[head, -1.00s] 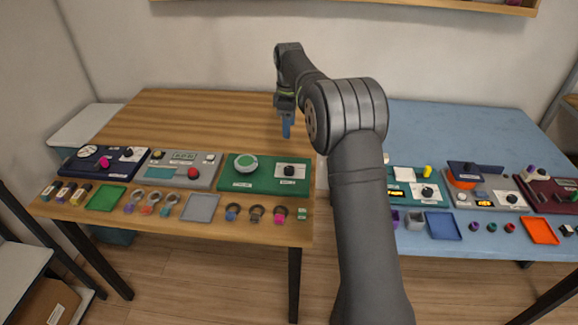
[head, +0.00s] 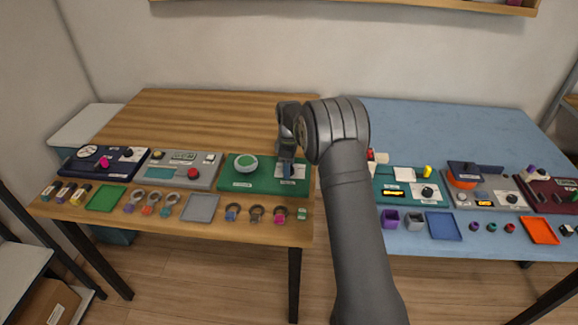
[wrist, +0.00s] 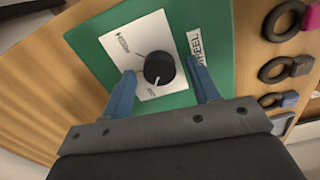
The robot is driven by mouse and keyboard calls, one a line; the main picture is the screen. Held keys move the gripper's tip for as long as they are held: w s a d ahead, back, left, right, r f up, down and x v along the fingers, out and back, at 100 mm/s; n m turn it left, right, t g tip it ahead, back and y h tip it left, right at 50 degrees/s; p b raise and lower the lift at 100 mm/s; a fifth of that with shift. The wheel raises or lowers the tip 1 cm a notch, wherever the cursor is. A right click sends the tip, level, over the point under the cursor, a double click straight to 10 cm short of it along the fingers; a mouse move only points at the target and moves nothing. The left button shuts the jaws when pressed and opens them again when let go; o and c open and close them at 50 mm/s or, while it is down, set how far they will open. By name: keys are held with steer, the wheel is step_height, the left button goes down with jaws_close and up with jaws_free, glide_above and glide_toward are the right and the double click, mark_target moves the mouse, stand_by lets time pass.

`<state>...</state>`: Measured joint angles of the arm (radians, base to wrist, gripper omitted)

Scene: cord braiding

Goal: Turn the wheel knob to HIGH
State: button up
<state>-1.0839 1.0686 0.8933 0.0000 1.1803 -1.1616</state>
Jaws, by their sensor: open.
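The wheel knob (wrist: 160,68) is a round black dial with a white pointer mark, on a white label plate (wrist: 128,48) fixed to a green panel (wrist: 220,20). In the wrist view its pointer aims down toward the lower lettering, which is too small to read surely. The word WHEEL shows beside the plate. My gripper (wrist: 163,90) is open, with one blue finger on each side of the knob and gaps to it.
On the same panel, a round green and white dial (head: 246,164) stands to the left. A grey panel with a red button (head: 193,173) lies further left. Several ring-shaped items (head: 256,214) lie in front. The wooden table (head: 190,115) is clear behind the panels.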

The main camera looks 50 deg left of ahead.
steer(key=shift+f, duration=0.15)
steer(key=shift+c, duration=0.5)
steer(key=c, duration=0.9)
